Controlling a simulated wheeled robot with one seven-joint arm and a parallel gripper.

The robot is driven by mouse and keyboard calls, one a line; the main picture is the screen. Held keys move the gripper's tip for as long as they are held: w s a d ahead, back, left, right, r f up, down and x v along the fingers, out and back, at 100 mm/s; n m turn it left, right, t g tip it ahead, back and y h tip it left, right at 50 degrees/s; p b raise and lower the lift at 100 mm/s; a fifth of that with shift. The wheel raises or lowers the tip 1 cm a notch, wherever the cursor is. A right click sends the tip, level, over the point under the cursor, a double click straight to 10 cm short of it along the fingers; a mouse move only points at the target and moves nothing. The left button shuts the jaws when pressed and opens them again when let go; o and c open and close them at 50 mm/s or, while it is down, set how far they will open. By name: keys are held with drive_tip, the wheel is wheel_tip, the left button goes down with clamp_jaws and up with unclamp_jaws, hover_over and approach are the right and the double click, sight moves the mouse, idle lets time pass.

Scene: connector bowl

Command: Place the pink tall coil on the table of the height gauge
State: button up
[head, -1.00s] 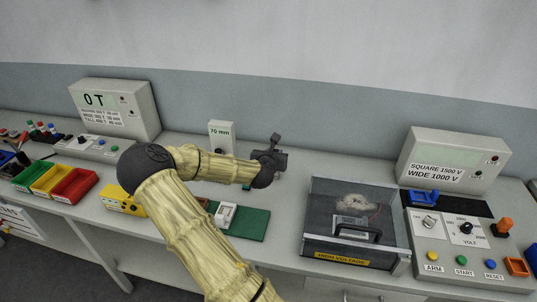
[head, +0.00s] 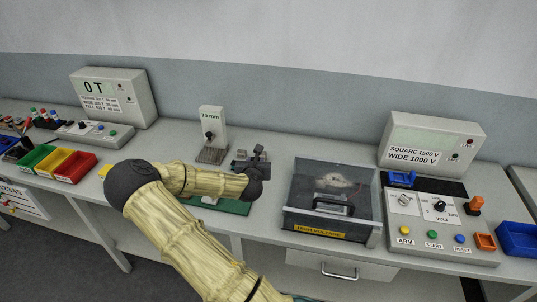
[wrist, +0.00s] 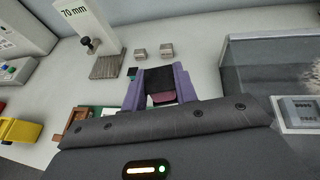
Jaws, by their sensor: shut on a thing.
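My gripper (wrist: 160,90) is shut on the pink tall coil (wrist: 163,97), of which a pink strip and a dark part show between the purple fingers in the wrist view. Most of the coil is hidden. In the head view my gripper (head: 250,162) is to the right of the height gauge (head: 212,122), in front of it. The gauge is a pale post marked 70 mm with a black knob. Its grey table (head: 212,155) looks bare. In the wrist view the gauge (wrist: 85,28) and its table (wrist: 107,67) are ahead to the left, apart from the coil.
Two small grey blocks (wrist: 140,54) (wrist: 167,50) lie on the bench right of the gauge table. A clear-lidded high-voltage box (head: 333,200) stands to the right. A green mat (head: 232,207) lies below my arm. Coloured bins (head: 70,165) stand at left.

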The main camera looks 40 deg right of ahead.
drive_tip(key=s+a+f+n+t+y, duration=0.1)
drive_tip(key=a+f+n+y, duration=0.1)
drive_tip(key=a+f, duration=0.35)
drive_tip(key=a+f+n+t+y, duration=0.1)
drive_tip(key=a+f+n+y, duration=0.15)
drive_tip(key=a, duration=0.65)
drive_tip(key=s+a+f+n+t+y, duration=0.1)
drive_tip(key=a+f+n+y, duration=0.1)
drive_tip(key=a+f, duration=0.35)
drive_tip(key=s+a+f+n+y+b, duration=0.1)
drive_tip(key=s+a+f+b, duration=0.1)
drive_tip(key=a+f+b, duration=0.4)
wheel_tip(320, 180, down, 4)
drive_tip(key=b, duration=0.4)
drive_tip(key=shift+s+a+r+y, duration=0.15)
drive_tip(key=shift+s+r+y, duration=0.1)
drive_tip(key=shift+y, duration=0.1)
drive_tip(key=shift+w+a+n, duration=0.1)
drive_tip(key=shift+n, duration=0.15)
